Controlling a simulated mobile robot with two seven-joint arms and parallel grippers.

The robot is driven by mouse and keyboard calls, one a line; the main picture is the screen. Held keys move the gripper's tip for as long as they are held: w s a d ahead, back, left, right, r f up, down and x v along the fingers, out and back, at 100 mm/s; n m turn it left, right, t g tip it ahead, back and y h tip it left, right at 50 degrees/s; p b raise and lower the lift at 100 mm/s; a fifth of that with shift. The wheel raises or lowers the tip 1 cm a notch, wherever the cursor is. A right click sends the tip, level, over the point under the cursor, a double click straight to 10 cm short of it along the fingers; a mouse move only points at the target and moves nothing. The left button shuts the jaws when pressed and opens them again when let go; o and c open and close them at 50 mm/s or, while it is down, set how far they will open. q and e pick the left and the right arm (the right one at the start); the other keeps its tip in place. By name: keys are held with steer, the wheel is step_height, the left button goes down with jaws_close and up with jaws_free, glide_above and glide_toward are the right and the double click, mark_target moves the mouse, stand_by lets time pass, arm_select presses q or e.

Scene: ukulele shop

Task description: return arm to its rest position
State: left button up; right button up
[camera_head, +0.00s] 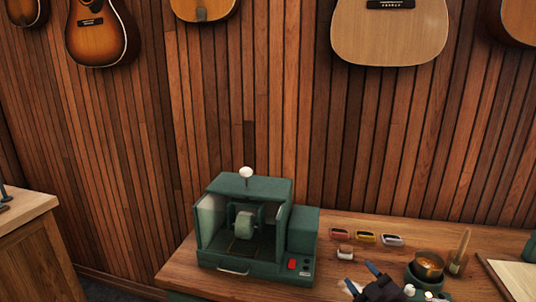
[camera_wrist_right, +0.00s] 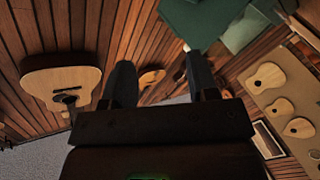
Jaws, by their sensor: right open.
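My right gripper (camera_head: 361,278) shows at the bottom of the head view, low at the front of the wooden workbench (camera_head: 345,282). Its two dark fingers are apart with nothing between them. In the right wrist view the open fingers (camera_wrist_right: 160,62) stand apart and empty, with wood panelling and guitars beyond them. My left gripper is not in view.
A green machine (camera_head: 243,228) with a wheel inside stands on the bench left of my right gripper. Small coloured blocks (camera_head: 366,237), a small jar (camera_head: 345,252) and a copper bowl (camera_head: 428,264) are close to it. Guitars (camera_head: 390,32) hang on the wall.

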steer(key=s+d+f+m+g+h, duration=0.2)
steer(key=s+d+f+m, duration=0.1)
steer(key=s+f, duration=0.7)
steer(key=s+d+f+m+g+h, duration=0.3)
steer(key=s+f+m, duration=0.3)
steer(key=s+f, duration=0.4)
steer(key=s, duration=0.5)
steer(key=shift+m, duration=0.3)
